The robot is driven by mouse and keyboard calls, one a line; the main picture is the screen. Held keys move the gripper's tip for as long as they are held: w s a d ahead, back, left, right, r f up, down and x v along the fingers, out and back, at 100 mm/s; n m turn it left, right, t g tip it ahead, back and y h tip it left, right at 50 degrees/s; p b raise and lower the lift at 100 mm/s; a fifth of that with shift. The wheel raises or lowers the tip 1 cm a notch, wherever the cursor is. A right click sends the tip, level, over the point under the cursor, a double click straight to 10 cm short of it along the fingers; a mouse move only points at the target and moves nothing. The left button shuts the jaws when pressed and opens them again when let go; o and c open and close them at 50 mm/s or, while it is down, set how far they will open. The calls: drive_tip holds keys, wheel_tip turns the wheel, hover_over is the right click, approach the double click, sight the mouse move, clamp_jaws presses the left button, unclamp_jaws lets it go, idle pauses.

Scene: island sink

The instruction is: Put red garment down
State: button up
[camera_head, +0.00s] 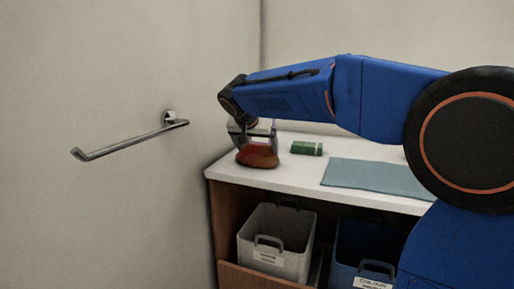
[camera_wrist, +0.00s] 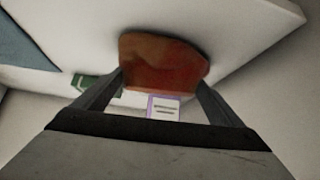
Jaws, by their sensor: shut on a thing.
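The red garment (camera_head: 258,156) is a rounded, orange-red bundle at the left end of the white counter (camera_head: 290,180). My gripper (camera_head: 256,144) points down over it, with the fingers at its top. In the wrist view, the garment (camera_wrist: 165,62) lies between and just beyond the fingertips of my gripper (camera_wrist: 162,82), which is shut on it. The garment looks low at the counter top; I cannot tell whether it rests there fully. The fingers hide part of its sides.
A green item (camera_head: 306,148) and a flat blue-grey cloth (camera_head: 375,177) lie to the right on the counter. A small white-and-purple label (camera_wrist: 163,107) shows between the fingers. A white bin (camera_head: 290,240) and a blue bin (camera_head: 350,250) stand below. A metal rail (camera_head: 130,142) is on the left wall.

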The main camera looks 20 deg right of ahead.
drive_tip(key=shift+f, duration=0.1)
drive_tip(key=o, duration=0.9)
drive_tip(key=v, duration=1.2)
drive_tip(key=s+d+f+n+g+y, duration=0.1)
drive_tip(key=s+d+f+n, duration=0.1)
drive_tip(key=s+d+f, duration=0.5)
drive_tip(key=s+d+f+n+g+y, duration=0.15)
drive_tip(key=s+f, duration=0.25)
drive_tip(key=s, duration=0.5)
drive_tip(key=s+d+f, duration=0.1)
drive_tip(key=s+f, duration=0.5)
drive_tip(key=s+f+n+y, duration=0.1)
drive_tip(key=s+f, duration=0.5)
drive_tip(key=s+d+f+n, duration=0.1)
drive_tip(key=s+f, duration=0.5)
drive_tip(key=s, duration=0.1)
drive_tip(key=shift+d+f+n+y, duration=0.2)
drive_tip(key=shift+d+n+y, duration=0.05)
drive_tip(key=shift+d, duration=0.05)
